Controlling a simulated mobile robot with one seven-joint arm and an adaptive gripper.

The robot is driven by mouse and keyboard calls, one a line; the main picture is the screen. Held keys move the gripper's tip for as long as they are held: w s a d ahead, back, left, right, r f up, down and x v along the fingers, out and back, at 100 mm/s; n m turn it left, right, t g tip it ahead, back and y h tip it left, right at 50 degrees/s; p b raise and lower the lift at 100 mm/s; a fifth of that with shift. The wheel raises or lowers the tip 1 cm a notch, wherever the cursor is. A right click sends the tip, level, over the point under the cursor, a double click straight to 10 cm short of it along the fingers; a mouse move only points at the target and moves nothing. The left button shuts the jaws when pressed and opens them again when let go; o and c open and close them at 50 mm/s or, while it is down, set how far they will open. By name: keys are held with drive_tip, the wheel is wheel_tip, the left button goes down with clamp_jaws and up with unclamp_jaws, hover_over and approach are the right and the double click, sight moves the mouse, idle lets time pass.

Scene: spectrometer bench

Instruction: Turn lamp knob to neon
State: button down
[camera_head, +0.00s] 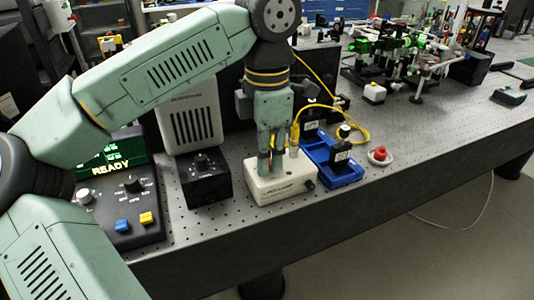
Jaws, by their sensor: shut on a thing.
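My gripper (271,172) points straight down at the top of a white box (284,186) near the bench's front edge. Its fingers are shut on a small part at the box top; the fingers hide most of it, and I cannot tell what it is. A black box (208,188) to the left has a dark knob (201,160) on top. A control panel (130,212) further left has another dark knob (133,184) and a pale knob (84,196). My gripper is apart from all these knobs. Their markings are too small to read, so I cannot tell which is the lamp knob.
The panel's display (111,164) reads READY. A yellow cable (345,106) loops beside my gripper. A blue tray (337,174) and a red button (380,153) stand to the right. A vented pale housing (190,125) stands behind the black box. The bench's right front is clear.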

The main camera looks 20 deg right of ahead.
idle(0.4)
drive_tip(key=c, duration=1.5)
unclamp_jaws()
wheel_tip(320, 180, up, 12)
